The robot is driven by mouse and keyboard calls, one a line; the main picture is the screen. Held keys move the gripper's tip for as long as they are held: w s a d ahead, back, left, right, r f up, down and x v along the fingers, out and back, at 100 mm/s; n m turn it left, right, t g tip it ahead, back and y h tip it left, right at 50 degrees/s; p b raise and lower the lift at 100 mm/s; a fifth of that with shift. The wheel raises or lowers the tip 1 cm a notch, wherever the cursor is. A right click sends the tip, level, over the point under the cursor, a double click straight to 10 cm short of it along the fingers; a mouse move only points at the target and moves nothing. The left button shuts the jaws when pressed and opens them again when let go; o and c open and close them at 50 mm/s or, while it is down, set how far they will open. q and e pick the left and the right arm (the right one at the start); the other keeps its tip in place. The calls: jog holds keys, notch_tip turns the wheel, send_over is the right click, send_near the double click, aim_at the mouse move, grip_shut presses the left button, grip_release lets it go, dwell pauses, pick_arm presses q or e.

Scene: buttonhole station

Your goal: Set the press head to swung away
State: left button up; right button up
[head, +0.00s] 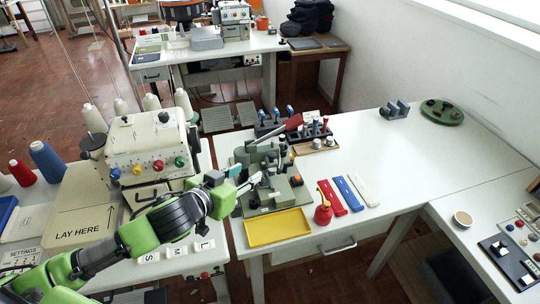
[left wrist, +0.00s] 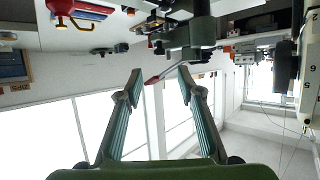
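The grey-green press (head: 265,172) stands on the white table in the middle of the head view. Its head (head: 262,150) is at the top of the body; whether it is over the base or turned aside I cannot tell. My left gripper (head: 250,182) is at the press's left front side, partly overlapping it. In the left wrist view the gripper (left wrist: 159,84) is open, its two fingers apart with nothing clearly held. The press (left wrist: 190,35) hangs inverted at the top there, beyond the fingertips. A red-tipped piece (left wrist: 152,80) shows between the fingers. My right gripper is not in view.
A yellow tray (head: 277,228), a red oil can (head: 323,210) and red, blue and white strips (head: 348,192) lie in front and right of the press. Racks of small tools (head: 290,125) stand behind it. A sewing machine (head: 150,145) is left.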

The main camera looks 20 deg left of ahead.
aim_at(270, 156)
pick_arm(q)
jog(key=x, duration=0.4)
jog(key=p+x, duration=0.1)
jog(key=x, duration=0.4)
jog(key=r+p+x, duration=0.1)
jog(key=x, duration=0.3)
jog(key=shift+w+d, duration=0.2)
jog(key=shift+w, duration=0.3)
grip_shut()
